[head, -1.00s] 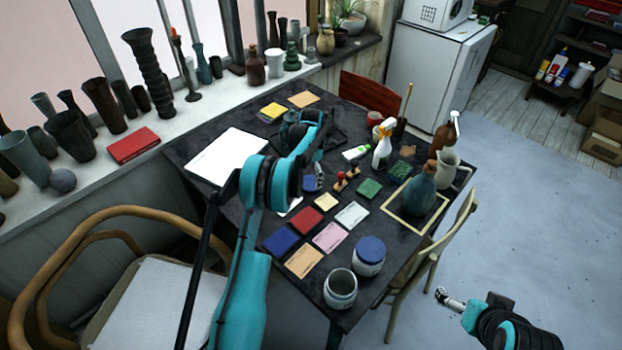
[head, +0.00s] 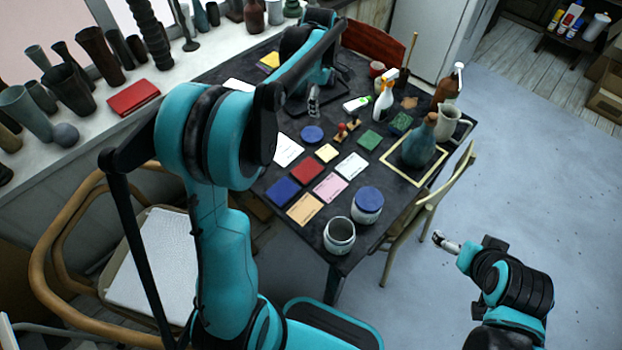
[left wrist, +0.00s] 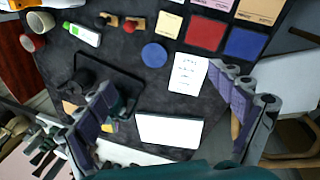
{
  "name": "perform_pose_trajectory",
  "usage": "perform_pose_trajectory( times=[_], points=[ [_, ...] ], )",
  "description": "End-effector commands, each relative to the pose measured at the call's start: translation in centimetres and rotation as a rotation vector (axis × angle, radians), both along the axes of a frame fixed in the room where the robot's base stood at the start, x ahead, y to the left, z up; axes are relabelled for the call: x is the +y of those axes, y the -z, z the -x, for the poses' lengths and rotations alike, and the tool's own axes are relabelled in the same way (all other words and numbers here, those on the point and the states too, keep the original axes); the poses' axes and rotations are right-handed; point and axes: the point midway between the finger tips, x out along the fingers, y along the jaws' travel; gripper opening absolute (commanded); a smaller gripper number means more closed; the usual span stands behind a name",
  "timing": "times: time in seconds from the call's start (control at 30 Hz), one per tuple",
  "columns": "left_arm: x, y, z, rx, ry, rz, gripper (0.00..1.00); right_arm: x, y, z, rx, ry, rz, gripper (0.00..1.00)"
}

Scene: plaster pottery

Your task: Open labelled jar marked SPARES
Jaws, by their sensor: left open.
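A pale jar with a blue lid on it (head: 367,205) stands upright near the table's front corner. Beside it stands an open pale jar (head: 339,236) without a lid. I cannot read a label on either. A round blue disc, like a loose lid, (head: 312,134) lies flat farther back; it also shows in the left wrist view (left wrist: 154,55). My left gripper (head: 313,100) is above the back of the table, away from both jars, partly hidden by its arm. In the left wrist view its fingers (left wrist: 170,108) are spread and empty. My right gripper (head: 440,239) is over the floor, right of the table.
Coloured cards and pads, including a red one (head: 308,171), cover the middle of the table. A spray bottle (head: 384,101), a blue-green vase (head: 419,146) and a white jug (head: 447,124) stand at the right. A chair (head: 432,195) stands close to the jars' side.

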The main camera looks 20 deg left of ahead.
Motion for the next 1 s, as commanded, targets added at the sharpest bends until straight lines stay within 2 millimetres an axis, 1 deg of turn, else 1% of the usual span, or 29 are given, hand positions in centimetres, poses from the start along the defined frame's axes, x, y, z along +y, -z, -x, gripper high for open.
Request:
perform_pose_trajectory(
  times=[0.03,0.07,0.1,0.17,0.2,0.27,0.3,0.37,0.4,0.43,0.5,0.6,0.7,0.8,1.0],
  points=[
    [-1.1,-1.4,2.2,-0.025,0.108,-0.026,0.93,0.0,0.0,0.0,0.000,0.000,0.000,0.99],
    [-1.7,-2.1,3.4,-0.040,0.176,-0.044,0.93,0.0,0.0,0.0,0.000,0.000,0.000,0.99],
    [-2.4,-2.9,5.0,-0.059,0.268,-0.069,0.93,0.0,0.0,0.0,0.000,0.000,0.000,0.99],
    [-3.5,-3.8,7.5,-0.090,0.403,-0.110,0.93,0.0,0.0,0.0,0.000,0.000,0.000,0.99],
    [-4.1,-4.3,9.2,-0.109,0.493,-0.140,0.93,0.0,0.0,0.0,0.000,0.000,0.000,0.99],
    [-5.0,-4.7,11.8,-0.137,0.626,-0.188,0.93,0.0,0.0,0.0,0.000,0.000,0.000,0.99],
    [-5.6,-4.7,13.5,-0.155,0.714,-0.222,0.93,0.0,0.0,0.0,0.000,0.000,0.000,0.99],
    [-6.4,-4.6,16.1,-0.182,0.844,-0.276,0.93,0.0,0.0,0.0,0.000,0.000,0.000,0.99],
    [-6.9,-4.3,17.8,-0.198,0.930,-0.316,0.93,0.0,0.0,0.0,0.000,0.000,0.000,0.99],
    [-7.3,-4.1,19.0,-0.210,0.994,-0.344,0.93,0.0,0.0,0.0,0.000,0.000,0.000,0.99],
    [-8.0,-3.2,21.6,-0.235,1.133,-0.415,0.93,0.0,0.0,0.0,0.000,0.000,0.000,0.99],
    [-8.7,-1.7,24.6,-0.261,1.300,-0.506,0.93,0.0,0.0,0.0,0.000,0.000,0.000,0.99],
    [-9.2,-0.4,26.6,-0.278,1.419,-0.579,0.93,0.0,0.0,0.0,0.000,0.000,0.000,0.99],
    [-9.4,0.5,27.6,-0.285,1.489,-0.623,0.93,0.0,0.0,0.0,0.000,0.000,0.000,0.99],
    [-9.5,0.8,28.0,-0.289,1.522,-0.645,0.93,0.0,0.0,0.0,0.000,0.000,0.000,0.99]
  ],
)
